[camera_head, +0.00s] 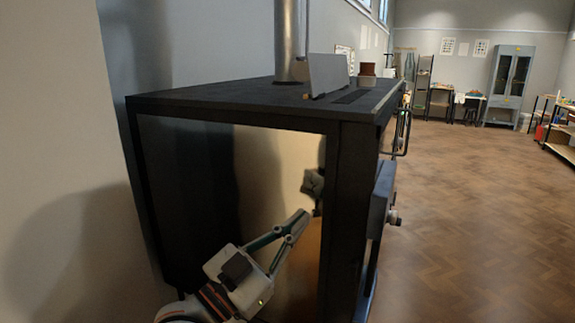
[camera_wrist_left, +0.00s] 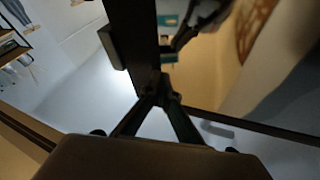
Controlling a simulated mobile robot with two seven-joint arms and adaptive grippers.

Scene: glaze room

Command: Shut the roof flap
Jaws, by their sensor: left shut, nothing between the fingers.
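The roof flap (camera_head: 328,73) is a light grey plate standing up, slightly tilted, on the dark top of the kiln (camera_head: 220,97). A dark slotted strip lies on the roof just right of it. My left gripper (camera_head: 303,215) is shut and empty, low in front of the kiln's shiny side panel, well below the roof and apart from the flap. In the left wrist view its fingers (camera_wrist_left: 160,84) come together near a dark upright post. The flap cannot be made out in that view. My right gripper is not in view.
A metal flue pipe (camera_head: 290,40) rises behind the flap, and a brown pot (camera_head: 367,69) stands on the roof to its right. A grey box with a knob (camera_head: 382,205) and a bar handle (camera_head: 403,135) stick out at the kiln's front. The wooden floor (camera_head: 470,210) at right is clear.

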